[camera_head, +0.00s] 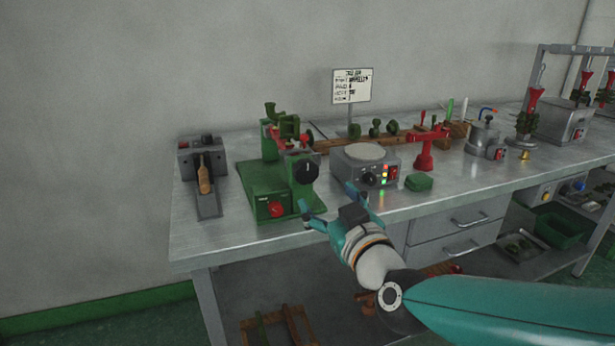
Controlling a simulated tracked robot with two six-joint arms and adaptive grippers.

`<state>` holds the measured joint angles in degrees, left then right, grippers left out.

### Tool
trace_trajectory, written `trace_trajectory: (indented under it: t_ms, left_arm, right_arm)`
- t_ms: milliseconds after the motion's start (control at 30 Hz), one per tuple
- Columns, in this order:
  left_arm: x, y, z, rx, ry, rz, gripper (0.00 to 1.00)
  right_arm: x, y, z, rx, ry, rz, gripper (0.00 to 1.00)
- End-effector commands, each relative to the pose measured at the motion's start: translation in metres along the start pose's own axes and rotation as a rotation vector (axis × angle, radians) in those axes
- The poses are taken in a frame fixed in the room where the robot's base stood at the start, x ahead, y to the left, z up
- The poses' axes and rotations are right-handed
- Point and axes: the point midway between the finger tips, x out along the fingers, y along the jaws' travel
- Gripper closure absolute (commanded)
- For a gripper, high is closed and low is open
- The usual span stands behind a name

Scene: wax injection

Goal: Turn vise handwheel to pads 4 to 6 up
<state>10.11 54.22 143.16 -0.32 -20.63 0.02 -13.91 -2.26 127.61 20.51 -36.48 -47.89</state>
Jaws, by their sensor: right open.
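A green machine (268,187) that looks like the vise stands on the left half of the metal bench. On its right front side is a dark round wheel (305,172), likely the handwheel. A red knob (277,208) sits low on its front. The numbers of any pads are too small to read. My right gripper (329,203) is open and empty. Its teal fingers are spread, in front of and to the right of the machine by the bench's front edge. It appears apart from the dark wheel. My left gripper is not in view.
A grey unit with a round plate and lit buttons (366,165) stands right of the machine. A grey device (204,170) stands left. A sign (351,86) rises behind.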

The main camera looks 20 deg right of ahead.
Motion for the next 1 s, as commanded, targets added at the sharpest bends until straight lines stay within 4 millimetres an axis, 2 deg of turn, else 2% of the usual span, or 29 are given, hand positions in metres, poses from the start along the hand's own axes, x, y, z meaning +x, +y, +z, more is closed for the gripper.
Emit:
trace_trajectory:
  t_ms: [33,300,500,700,967,1000]
  left_arm:
    - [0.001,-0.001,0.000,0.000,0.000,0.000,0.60]
    - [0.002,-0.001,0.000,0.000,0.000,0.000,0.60]
    - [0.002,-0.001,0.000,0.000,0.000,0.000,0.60]
    - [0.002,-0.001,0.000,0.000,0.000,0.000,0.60]
    - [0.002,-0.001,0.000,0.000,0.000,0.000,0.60]
    - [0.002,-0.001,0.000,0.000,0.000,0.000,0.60]
  right_arm:
    - [0.013,0.000,0.002,-0.001,-0.002,0.000,0.22]
    - [0.070,-0.001,0.001,0.000,-0.002,-0.001,0.22]
    - [0.098,0.000,0.001,0.000,-0.002,-0.001,0.22]
    - [0.109,0.001,0.001,0.000,-0.001,0.001,0.22]
    - [0.110,0.000,0.001,0.000,-0.001,0.000,0.22]
    - [0.110,0.000,0.001,0.000,-0.001,0.000,0.27]
